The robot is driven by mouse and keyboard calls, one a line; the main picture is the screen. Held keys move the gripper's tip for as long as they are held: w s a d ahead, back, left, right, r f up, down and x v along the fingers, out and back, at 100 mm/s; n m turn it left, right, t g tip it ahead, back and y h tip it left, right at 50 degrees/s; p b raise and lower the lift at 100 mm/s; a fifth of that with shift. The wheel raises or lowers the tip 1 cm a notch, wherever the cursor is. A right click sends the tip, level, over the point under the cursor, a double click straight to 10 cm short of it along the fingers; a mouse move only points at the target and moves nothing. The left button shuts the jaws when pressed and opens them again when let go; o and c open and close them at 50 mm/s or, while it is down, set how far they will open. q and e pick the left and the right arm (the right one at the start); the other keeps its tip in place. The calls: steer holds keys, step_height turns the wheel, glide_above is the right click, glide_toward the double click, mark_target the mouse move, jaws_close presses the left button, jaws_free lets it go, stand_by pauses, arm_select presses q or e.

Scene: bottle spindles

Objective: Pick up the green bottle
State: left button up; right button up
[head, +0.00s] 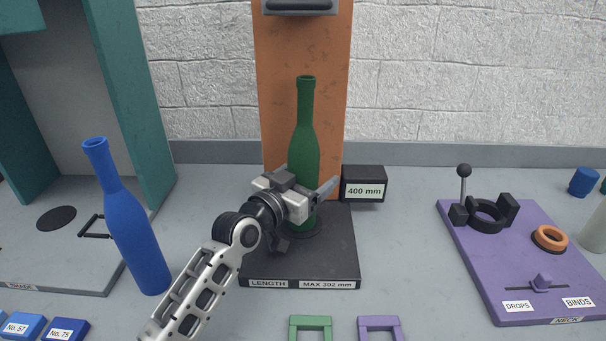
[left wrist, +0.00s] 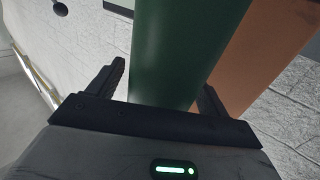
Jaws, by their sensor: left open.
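The green bottle (head: 304,145) stands upright on the black base of the length gauge (head: 345,262), in front of an orange upright board. My left gripper (head: 325,200) is at the lower part of the bottle's body and hides some of it. In the left wrist view, the green bottle (left wrist: 180,60) rises between the two open fingers of my left gripper (left wrist: 165,88). There is a gap by the left finger; the right finger is close to the bottle, and I cannot tell if it touches. My right gripper is not in view.
A blue bottle (head: 136,230) stands at the left, near a teal-sided booth (head: 130,100). A black block marked 400 mm (head: 363,184) is right of the green bottle. A purple neck gauge (head: 530,265) lies at the right. Green and purple frames (head: 310,322) are at the front.

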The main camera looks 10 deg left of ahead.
arm_select(q)
steer(key=c, duration=1.4)
steer(key=shift+r, duration=0.15)
steer(key=shift+c, duration=0.5)
